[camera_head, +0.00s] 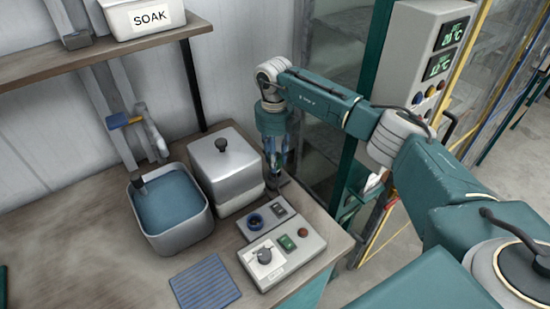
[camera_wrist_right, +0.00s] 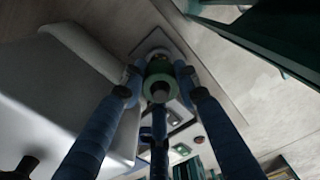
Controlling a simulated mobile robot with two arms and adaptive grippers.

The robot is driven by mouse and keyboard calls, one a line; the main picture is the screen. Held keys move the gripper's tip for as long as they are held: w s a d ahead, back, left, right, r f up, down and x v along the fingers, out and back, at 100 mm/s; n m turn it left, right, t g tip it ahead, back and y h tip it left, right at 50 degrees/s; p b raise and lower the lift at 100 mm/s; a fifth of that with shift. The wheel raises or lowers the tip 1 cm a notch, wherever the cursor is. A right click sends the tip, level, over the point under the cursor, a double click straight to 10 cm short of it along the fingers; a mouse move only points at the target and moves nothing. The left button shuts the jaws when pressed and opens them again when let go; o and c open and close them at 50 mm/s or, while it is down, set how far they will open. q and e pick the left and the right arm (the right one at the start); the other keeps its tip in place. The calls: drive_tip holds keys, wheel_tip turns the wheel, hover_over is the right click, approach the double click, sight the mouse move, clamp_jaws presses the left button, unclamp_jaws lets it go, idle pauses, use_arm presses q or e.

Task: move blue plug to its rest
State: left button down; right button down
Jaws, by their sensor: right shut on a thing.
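My right gripper (camera_head: 276,174) points down at the bench's right back corner, beside the lidded metal box. In the right wrist view its blue fingers (camera_wrist_right: 158,72) close around a short upright cylinder (camera_wrist_right: 160,85) with a green collar and a grey end. A pale ring and a grey plate (camera_wrist_right: 178,52) show just beyond it; whether the cylinder touches the plate I cannot tell. No blue shows clearly on the cylinder, so I cannot tell whether it is the blue plug. My left gripper is not in view.
The lidded metal box (camera_head: 226,168) stands close left of the right gripper. A water-filled basin (camera_head: 205,228), a control box (camera_head: 300,264) and a blue ribbed mat (camera_head: 205,283) share the bench. A shelf with a SOAK bin (camera_head: 140,27) hangs above; a post stands right.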

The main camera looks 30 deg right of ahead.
drive_tip(key=shift+f+b, duration=1)
drive_tip(key=shift+f, duration=0.55)
idle(0.4)
drive_tip(key=c, duration=1.2)
unclamp_jaws()
drive_tip(key=shift+r, duration=0.15)
wheel_tip(320, 180, up, 12)
drive_tip(key=shift+w+f, duration=0.1)
